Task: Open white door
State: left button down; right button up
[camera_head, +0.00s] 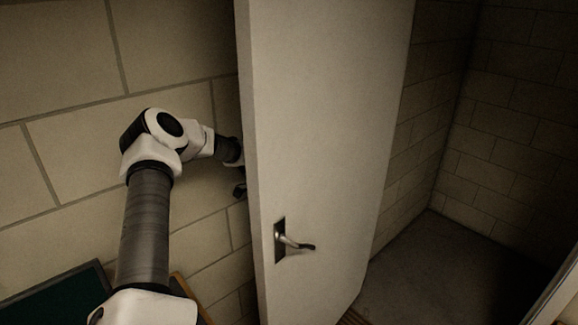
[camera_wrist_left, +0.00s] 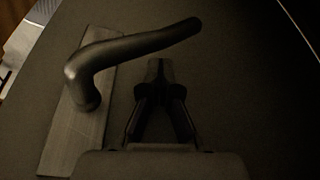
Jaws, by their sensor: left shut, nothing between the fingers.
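The white door (camera_head: 325,120) stands swung open, with a dark tiled space showing to its right. A metal lever handle (camera_head: 293,243) on a dark plate is on the face towards me. My left arm reaches behind the door's left edge; a bit of my left gripper (camera_head: 240,188) shows there, the rest is hidden by the door. In the left wrist view, my left gripper (camera_wrist_left: 158,72) is shut and empty, facing a dark door surface (camera_wrist_left: 245,80). A lever handle (camera_wrist_left: 130,48) on its plate is just left of and above the fingers, not held. My right gripper is out of view.
A tan block wall (camera_head: 70,130) is behind my left arm, close to the door's left side. A dark green panel with a wooden edge (camera_head: 62,298) is at the lower left. Open grey floor (camera_head: 440,265) lies right of the door.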

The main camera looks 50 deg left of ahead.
pick_arm(q)
jog(key=shift+w+a+f, duration=0.1)
jog(key=shift+w+a, duration=0.05)
jog(key=shift+w, duration=0.05)
jog(key=shift+s, duration=0.1)
notch_tip(320, 180, up, 10)
dwell(0.5)
